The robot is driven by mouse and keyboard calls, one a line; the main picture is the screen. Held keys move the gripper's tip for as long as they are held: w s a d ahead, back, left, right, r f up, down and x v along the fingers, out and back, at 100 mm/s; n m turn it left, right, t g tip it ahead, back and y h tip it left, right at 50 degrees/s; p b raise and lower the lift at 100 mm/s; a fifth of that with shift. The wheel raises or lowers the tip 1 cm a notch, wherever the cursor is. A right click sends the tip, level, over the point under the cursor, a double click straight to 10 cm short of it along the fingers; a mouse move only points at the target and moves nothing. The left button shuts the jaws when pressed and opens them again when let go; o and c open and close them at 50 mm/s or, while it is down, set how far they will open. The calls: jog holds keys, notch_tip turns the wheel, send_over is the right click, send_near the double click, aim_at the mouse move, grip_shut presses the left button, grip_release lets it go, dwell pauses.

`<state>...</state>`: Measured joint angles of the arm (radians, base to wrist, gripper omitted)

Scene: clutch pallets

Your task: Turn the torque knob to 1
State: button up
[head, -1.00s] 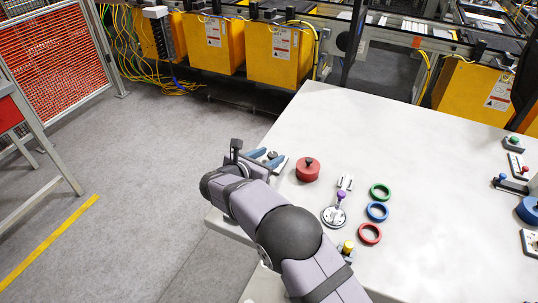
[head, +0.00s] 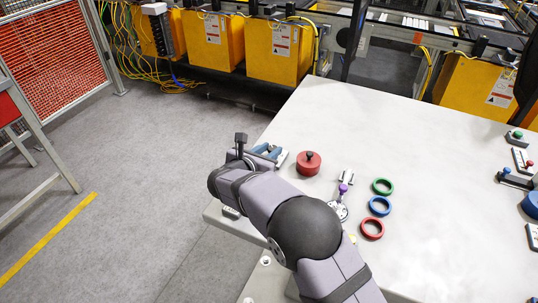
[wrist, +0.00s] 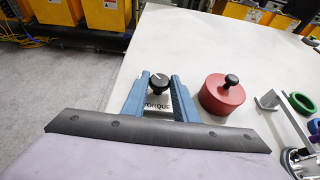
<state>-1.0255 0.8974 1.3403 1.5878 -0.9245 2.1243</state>
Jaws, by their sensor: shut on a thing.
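The torque knob (wrist: 159,86) is a small black dial with a pale mark on top, on a white plate lettered "TORQUE" near the table's left edge. My gripper (wrist: 159,77) has its two blue fingers on either side of the knob and is shut on it. In the head view the blue fingers (head: 268,153) show at the table edge, and the arm and fingers hide the knob there. Scale numbers are covered or too small to read, so I cannot tell the setting.
A red round block with a black knob (head: 308,163) stands just right of my gripper. Green (head: 382,186), blue (head: 380,206) and red (head: 372,228) rings lie farther right, near a purple-knobbed metal fixture (head: 343,189). The table's (head: 420,145) middle is clear.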

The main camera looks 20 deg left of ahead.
jog(key=shift+d+f+n+y+b, duration=0.2)
jog(key=shift+n+y+b, duration=0.55)
jog(key=shift+b, duration=1.1)
jog(key=shift+d+f+n+y+b, duration=0.15)
jog(key=shift+n+y+b, duration=0.6)
jog(key=shift+b, duration=1.05)
jog(key=n+y+b, duration=0.1)
jog(key=y+b, duration=0.1)
jog(key=b, duration=0.1)
jog(key=shift+d+r+g, duration=0.1)
jog(key=shift+r+g, duration=0.1)
jog(key=shift+g, duration=0.2)
jog(key=shift+n+b, duration=0.3)
jog(key=shift+b, duration=0.1)
jog(key=shift+r+y, duration=0.15)
jog(key=shift+y, duration=0.15)
jog(key=o, duration=1)
jog(key=shift+b+v, duration=0.35)
jog(key=shift+v, duration=3.3)
